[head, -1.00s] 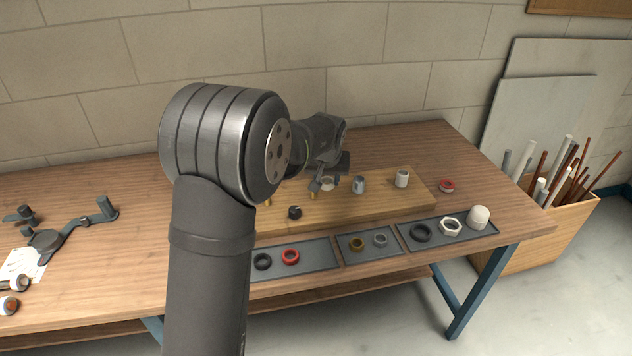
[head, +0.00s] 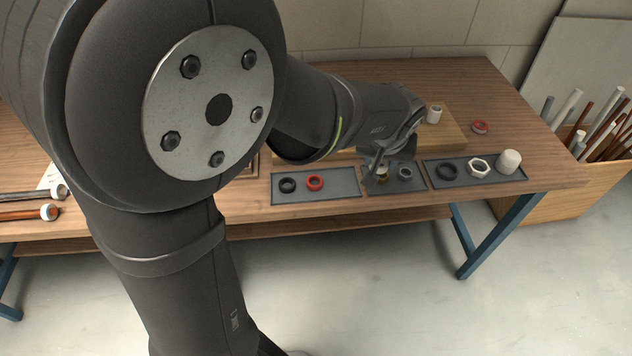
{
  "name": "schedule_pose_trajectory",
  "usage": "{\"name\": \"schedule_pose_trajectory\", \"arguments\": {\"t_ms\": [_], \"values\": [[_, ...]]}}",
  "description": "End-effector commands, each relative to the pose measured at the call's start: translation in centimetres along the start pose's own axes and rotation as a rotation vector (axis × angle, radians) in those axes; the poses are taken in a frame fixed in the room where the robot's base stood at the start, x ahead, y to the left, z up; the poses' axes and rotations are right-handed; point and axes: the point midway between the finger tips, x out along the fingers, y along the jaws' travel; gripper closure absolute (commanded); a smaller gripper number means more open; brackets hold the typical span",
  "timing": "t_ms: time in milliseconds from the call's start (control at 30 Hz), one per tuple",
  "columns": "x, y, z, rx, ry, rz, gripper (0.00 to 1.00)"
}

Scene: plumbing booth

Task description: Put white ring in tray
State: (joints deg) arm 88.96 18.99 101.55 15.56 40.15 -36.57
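My gripper (head: 378,180) points down over the middle grey tray (head: 408,188), at its left part, and partly hides it. A small pale and brassy patch (head: 382,172) shows by the fingers. It may be a white ring in them, or the brass-coloured ring that lay in that tray; I cannot tell which. Whether the fingers are shut is too small to see. A grey ring (head: 405,173) lies in the same tray, right of the fingers.
The left tray (head: 340,187) holds a black ring (head: 288,185) and a red ring (head: 315,183). The right tray (head: 452,183) holds a black ring (head: 446,171), a white hexagonal nut (head: 479,168) and a white cap (head: 508,162).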

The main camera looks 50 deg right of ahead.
Motion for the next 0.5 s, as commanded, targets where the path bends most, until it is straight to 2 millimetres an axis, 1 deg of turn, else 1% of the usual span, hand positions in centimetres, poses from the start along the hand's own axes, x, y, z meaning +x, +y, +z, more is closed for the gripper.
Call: {"name": "schedule_pose_trajectory", "arguments": {"t_ms": [33,100,200,267,333,500], "values": [[-0.3,-0.1,1.3,0.003,0.000,0.002,0.83],[-0.6,-0.1,2.5,0.004,0.001,0.004,0.83],[-0.6,-0.3,3.6,0.006,0.000,0.005,0.83],[-0.4,-0.7,3.8,0.005,0.000,0.005,0.83],[0.3,-1.4,3.6,0.002,-0.002,0.003,0.83],[3.3,-4.3,2.3,-0.001,-0.004,0.001,0.83]]}}
